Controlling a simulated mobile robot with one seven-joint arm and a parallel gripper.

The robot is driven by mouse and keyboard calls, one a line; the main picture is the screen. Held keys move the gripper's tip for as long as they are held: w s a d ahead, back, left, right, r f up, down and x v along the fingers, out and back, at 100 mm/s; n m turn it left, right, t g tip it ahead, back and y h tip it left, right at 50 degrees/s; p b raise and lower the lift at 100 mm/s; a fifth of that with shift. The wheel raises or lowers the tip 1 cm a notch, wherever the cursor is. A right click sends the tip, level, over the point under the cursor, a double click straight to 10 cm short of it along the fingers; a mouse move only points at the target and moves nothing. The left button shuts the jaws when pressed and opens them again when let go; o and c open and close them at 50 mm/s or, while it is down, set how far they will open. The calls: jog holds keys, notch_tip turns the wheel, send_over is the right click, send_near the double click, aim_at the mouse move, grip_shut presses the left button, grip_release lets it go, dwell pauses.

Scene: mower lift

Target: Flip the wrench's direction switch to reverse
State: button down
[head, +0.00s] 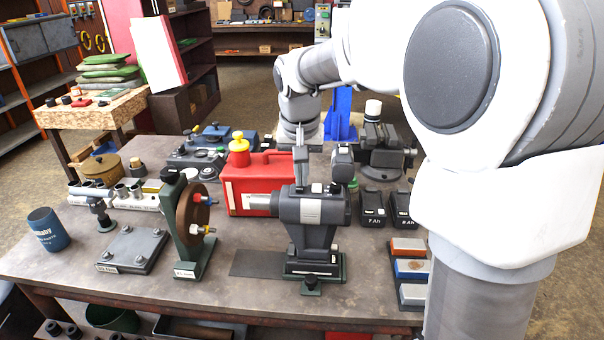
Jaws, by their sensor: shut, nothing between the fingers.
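The wrench (312,209) is a grey power tool lying level in a dark stand (314,264) on the bench. Its silver nose points left. A dark upright part (342,168) rises from its right end, seemingly its handle. My gripper (301,184) comes down from above, shut and empty, with its tips at or just above the top of the wrench body, left of that upright part. I cannot tell whether they touch. The direction switch is too small or hidden to make out, so its position cannot be told.
A red can (257,182) with a yellow cap stands behind the nose. A green stand with a brown wheel (191,220) is to the left. Batteries (373,208) and coloured blocks (409,267) lie to the right. Bare bench (235,292) shows in front.

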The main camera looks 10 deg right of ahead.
jog(key=r+p, duration=0.2)
jog(key=r, duration=0.1)
jog(key=r+p, duration=0.1)
jog(key=shift+w+d+r+p, duration=0.15)
jog(key=shift+w+p, duration=0.15)
jog(key=shift+p, duration=0.05)
jog(key=w+v, duration=0.2)
jog(key=v, duration=0.7)
jog(key=shift+s+d+r, duration=0.15)
jog(key=shift+s+r, duration=0.25)
jog(key=shift+s, duration=0.05)
jog(key=s+f+n+t, duration=0.1)
jog(key=s+f, duration=0.3)
jog(key=s, duration=0.8)
jog(key=s+f+n+t, duration=0.2)
jog(key=s+f, duration=0.2)
jog(key=s, duration=0.8)
jog(key=shift+s+f+n+y, duration=0.2)
jog(key=shift+n+y, duration=0.1)
jog(key=shift+y, duration=0.1)
jog(key=c, duration=1.5)
grip_release()
jog(key=shift+c, duration=0.2)
